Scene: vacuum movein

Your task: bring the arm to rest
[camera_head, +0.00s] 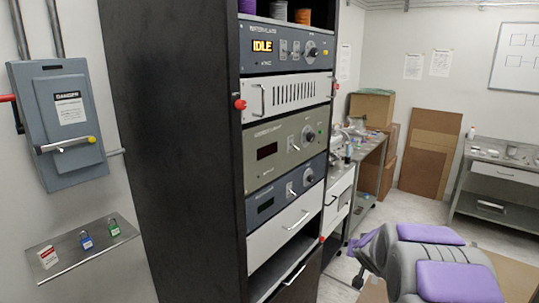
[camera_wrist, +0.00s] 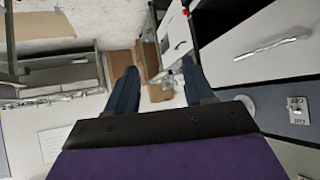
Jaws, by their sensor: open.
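My arm, grey with purple pads, shows at the lower right of the head view, in front of the rack and over the floor. My gripper (camera_wrist: 158,84) shows in the wrist view as two dark blue fingers spread apart. Nothing is between them. In the head view, much of the gripper is hidden or hard to make out. The wrist picture is turned over, with the rack's pale panels on its right side.
A tall black rack (camera_head: 170,150) stands close by; its upper unit reads IDLE. A grey switch box (camera_head: 60,150) with a yellow-tipped handle and a shelf with padlocks (camera_head: 85,248) are at the left. Benches (camera_head: 503,170) and cardboard boxes (camera_head: 371,107) stand behind. Some floor is free.

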